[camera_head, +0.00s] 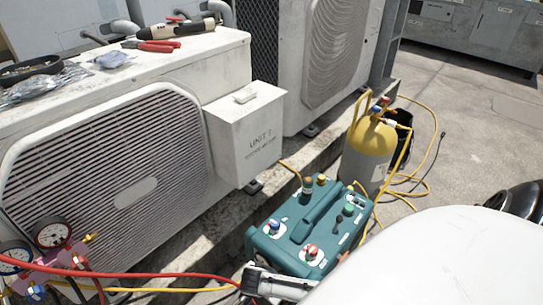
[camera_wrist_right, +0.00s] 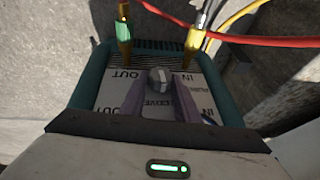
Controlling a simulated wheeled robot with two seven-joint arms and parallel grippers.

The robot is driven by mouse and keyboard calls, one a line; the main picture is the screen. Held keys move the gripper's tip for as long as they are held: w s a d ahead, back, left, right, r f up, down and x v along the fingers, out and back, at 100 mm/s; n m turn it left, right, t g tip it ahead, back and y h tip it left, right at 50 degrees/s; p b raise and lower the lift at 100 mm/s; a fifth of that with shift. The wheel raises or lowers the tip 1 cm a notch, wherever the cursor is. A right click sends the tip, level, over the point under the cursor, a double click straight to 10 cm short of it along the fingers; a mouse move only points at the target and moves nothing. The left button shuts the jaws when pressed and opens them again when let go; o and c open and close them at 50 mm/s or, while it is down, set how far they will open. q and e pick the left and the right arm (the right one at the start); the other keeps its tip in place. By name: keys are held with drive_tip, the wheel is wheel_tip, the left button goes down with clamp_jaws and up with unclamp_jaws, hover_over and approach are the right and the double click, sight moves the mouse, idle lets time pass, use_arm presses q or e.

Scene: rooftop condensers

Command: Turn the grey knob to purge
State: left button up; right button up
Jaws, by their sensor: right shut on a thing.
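The grey knob (camera_wrist_right: 158,80) stands on a white labelled panel (camera_wrist_right: 112,92) of a teal machine in the right wrist view. The panel carries the words OUT and IN; the smaller lettering near the knob is partly covered. My right gripper (camera_wrist_right: 160,87) has one finger on each side of the knob and is shut on it. In the head view the teal machine (camera_head: 300,228) sits on the ground at the bottom middle. I cannot make out the grey knob there. My left gripper is not in view.
Brass fittings (camera_wrist_right: 124,35) and red and yellow hoses run close beyond the knob. A yellow-topped cylinder (camera_head: 371,140) stands right of the machine among loose hoses. Condenser units line the left. A gauge set (camera_head: 52,234) is at the lower left. Open pavement lies at right.

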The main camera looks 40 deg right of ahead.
drive_tip(key=shift+w+a+g, duration=0.1)
drive_tip(key=shift+a+g, duration=0.1)
drive_tip(key=shift+g, duration=0.5)
drive_tip(key=shift+w+f+g+b, duration=0.1)
drive_tip(key=shift+f+g+b, duration=0.05)
drive_tip(key=shift+g+b, duration=0.25)
drive_tip(key=shift+n+g+b, duration=0.3)
drive_tip(key=shift+w+g+b, duration=0.15)
drive_tip(key=shift+g+b, duration=0.75)
drive_tip(key=shift+b, duration=0.15)
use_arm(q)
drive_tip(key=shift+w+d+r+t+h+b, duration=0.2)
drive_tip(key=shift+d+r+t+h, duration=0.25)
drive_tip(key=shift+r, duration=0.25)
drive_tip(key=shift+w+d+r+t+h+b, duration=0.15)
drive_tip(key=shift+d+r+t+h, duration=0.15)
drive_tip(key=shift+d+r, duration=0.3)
use_arm(e)
drive_tip(key=shift+n+g, duration=0.3)
drive_tip(key=shift+g, duration=0.1)
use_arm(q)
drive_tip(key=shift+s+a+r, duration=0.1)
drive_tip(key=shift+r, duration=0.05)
use_arm(e)
drive_tip(key=o, duration=1.1)
drive_tip(key=shift+d, duration=0.1)
drive_tip(key=shift+c, duration=0.2)
drive_tip(key=shift+w, duration=0.1)
